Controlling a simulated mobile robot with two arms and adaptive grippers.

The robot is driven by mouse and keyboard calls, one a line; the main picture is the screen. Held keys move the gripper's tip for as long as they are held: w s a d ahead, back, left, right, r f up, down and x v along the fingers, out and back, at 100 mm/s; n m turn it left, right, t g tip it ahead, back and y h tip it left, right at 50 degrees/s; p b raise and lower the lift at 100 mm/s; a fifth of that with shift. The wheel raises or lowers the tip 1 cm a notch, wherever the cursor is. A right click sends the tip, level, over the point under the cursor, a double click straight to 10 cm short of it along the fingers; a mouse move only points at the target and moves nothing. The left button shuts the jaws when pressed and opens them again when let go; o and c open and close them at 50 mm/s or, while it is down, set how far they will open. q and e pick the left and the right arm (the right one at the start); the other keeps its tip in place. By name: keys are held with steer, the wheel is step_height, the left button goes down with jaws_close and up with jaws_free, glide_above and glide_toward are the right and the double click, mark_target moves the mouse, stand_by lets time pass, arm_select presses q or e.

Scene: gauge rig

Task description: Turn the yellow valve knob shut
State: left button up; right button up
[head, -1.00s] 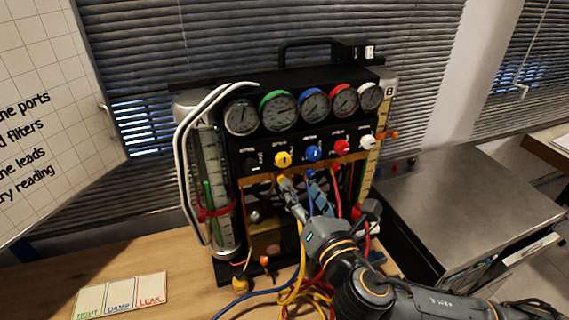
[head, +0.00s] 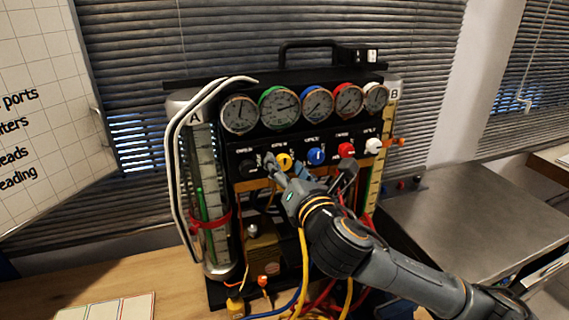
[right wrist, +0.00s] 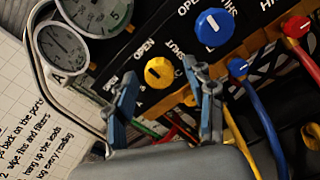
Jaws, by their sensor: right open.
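The yellow valve knob (head: 284,160) is on the black panel of the gauge rig, below the green-rimmed gauge (head: 278,107). In the right wrist view the yellow knob (right wrist: 158,72) shows a short dark mark on its face, with OPEN and SHUT lettering near it. My right gripper (head: 286,168) is open at the knob and partly covers its lower side in the head view. In the right wrist view its two fingers (right wrist: 160,78) stand on either side of the knob, with gaps. I cannot tell whether they reach around it. My left gripper is not in view.
Blue (head: 316,156), red (head: 346,150) and white (head: 373,146) knobs sit in the row to the right, and a black knob (head: 249,168) to the left. Coloured hoses (head: 304,260) hang below. A metal bench (head: 460,205) at right has free room.

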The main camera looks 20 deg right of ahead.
steer(key=shift+w, duration=0.7)
jaws_close()
